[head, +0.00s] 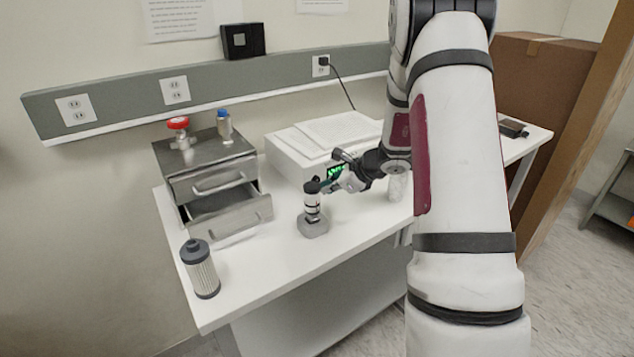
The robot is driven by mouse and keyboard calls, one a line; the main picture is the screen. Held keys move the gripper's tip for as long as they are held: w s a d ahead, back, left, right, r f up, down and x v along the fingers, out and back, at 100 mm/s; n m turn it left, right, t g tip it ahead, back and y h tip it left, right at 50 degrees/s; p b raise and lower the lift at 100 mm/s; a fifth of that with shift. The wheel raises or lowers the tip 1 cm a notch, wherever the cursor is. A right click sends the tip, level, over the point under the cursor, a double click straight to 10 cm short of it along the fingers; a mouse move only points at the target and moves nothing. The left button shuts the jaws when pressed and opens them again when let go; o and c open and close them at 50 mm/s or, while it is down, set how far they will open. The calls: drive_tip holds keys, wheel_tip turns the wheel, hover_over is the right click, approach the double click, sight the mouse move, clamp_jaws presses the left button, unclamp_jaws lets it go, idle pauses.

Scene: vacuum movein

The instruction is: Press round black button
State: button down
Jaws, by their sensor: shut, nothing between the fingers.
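A white box-shaped device (288,155) with a lit green display (334,171) stands on the white table, against the wall. My gripper (328,187) is shut and empty in front of its front face, just below the display. A small upright white cylinder with a round black top (312,187) stands on a grey base just left of my fingertips. I cannot tell whether the fingertips touch it or the device. No round black button can be made out clearly on the device; my gripper and arm hide part of its front.
A dark-capped filter cylinder (200,269) stands at the table's (255,285) front left. My arm covers the right side. A clear bottle (396,188) stands beneath it.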

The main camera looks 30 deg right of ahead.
drive_tip(key=shift+w, duration=0.1)
idle(0.3)
drive_tip(key=shift+w+b, duration=0.3)
drive_tip(key=shift+w, duration=0.05)
drive_tip(key=shift+w, duration=0.15)
idle(0.3)
drive_tip(key=shift+s, duration=0.65)
drive_tip(key=shift+s+d, duration=0.1)
drive_tip(key=shift+s, duration=2.9)
